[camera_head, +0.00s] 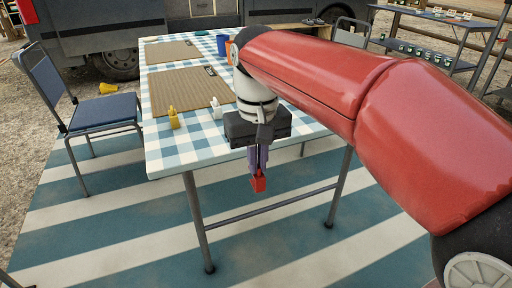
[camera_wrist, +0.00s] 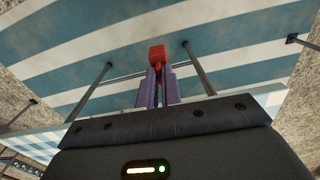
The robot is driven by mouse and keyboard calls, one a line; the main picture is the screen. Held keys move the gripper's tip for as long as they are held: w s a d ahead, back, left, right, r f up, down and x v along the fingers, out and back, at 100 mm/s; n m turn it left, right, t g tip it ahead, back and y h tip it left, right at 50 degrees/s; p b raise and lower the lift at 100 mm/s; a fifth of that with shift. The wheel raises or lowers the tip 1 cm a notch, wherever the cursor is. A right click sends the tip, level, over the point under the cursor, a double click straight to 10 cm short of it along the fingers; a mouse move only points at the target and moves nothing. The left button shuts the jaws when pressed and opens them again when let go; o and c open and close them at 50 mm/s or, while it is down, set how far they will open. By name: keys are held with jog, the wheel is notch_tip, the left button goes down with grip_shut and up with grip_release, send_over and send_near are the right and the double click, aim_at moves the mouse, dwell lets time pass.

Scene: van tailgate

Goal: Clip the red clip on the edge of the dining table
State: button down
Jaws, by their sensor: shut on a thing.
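The red clip (camera_head: 258,181) is held at the tips of my gripper (camera_head: 257,165), whose purple fingers point down. In the wrist view the red clip (camera_wrist: 157,54) sits between the fingertips of my gripper (camera_wrist: 158,75). The dining table (camera_head: 190,156) has a blue and white checked top. In the head view the clip appears in front of the table's near edge, lower in the picture than the tabletop. I see no contact between clip and edge. Part of the tabletop is hidden behind my arm.
A yellow clip (camera_head: 173,119) and a white clip (camera_head: 215,108) stand near the table's front edge. Two brown mats (camera_head: 188,90) and a blue cup (camera_head: 222,45) are on top. A blue chair (camera_head: 100,110) stands at the left. The striped rug in front is clear.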

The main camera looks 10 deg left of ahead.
jog(key=w+a+f+p, duration=0.1)
jog(key=w+a, duration=0.4)
jog(key=shift+w+n+p, duration=0.25)
jog(key=shift+n+p, duration=0.05)
dwell(0.9)
jog(key=shift+w+a+p, duration=0.2)
jog(key=shift+w+p, duration=0.05)
jog(key=shift+p, duration=0.4)
dwell(0.6)
jog(key=shift+w+a+p, duration=0.25)
jog(key=shift+w+p, duration=0.2)
jog(key=shift+p, duration=0.05)
jog(key=shift+w+a, duration=0.2)
jog(key=shift+w, duration=0.1)
jog(key=shift+w+a+p, duration=0.15)
jog(key=shift+w+p, duration=0.15)
jog(key=shift+p, duration=0.15)
jog(key=shift+w+a, duration=0.2)
jog(key=shift+w, duration=0.1)
dwell(0.3)
